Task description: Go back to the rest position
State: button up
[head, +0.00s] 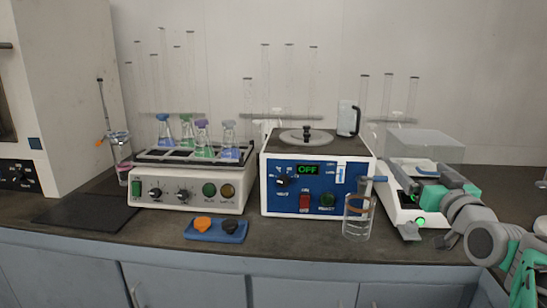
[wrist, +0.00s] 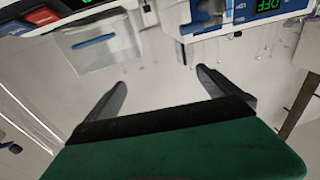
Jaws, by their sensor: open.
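My gripper (wrist: 161,79) is open, with its two dark fingers spread and nothing between them in the wrist view. In the head view my gripper (head: 402,178) is at the right, in front of the balance and to the right of the sieve shaker. The sieve shaker (head: 276,195) is a white box with a blue front, and its green display reads OFF. A round metal lid with a dark knob (head: 306,136) sits on its top. The wrist view shows an OFF display (wrist: 268,6) at its upper right corner.
A shaker with several flasks (head: 185,190) stands at left. A blue tray (head: 214,235) with orange and black pieces lies in front. A clear beaker (head: 356,228) stands near the counter edge. A balance (head: 394,205) with a clear cover (head: 425,145) is behind my gripper.

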jog(key=s+a+f+g+y+p, duration=0.1)
jog(key=s+a+f+g+p, duration=0.15)
jog(key=a+g+p, duration=0.75)
jog(key=s+a+f+g+p, duration=0.1)
jog(key=s+a+g+p, duration=0.1)
jog(key=s, duration=0.5)
jog(key=s+a+f+g+p, duration=0.1)
jog(key=s+a+g+p, duration=0.1)
jog(key=s+a+p, duration=0.3)
jog(key=s+a+f+g+h+p, duration=0.1)
jog(key=s+a+p, duration=0.2)
jog(key=s+p, duration=0.3)
jog(key=s, duration=0.2)
jog(key=shift+s+a+f+g+p, duration=0.3)
jog(key=shift+s+a+g, duration=0.05)
jog(key=shift+a+g, duration=0.05)
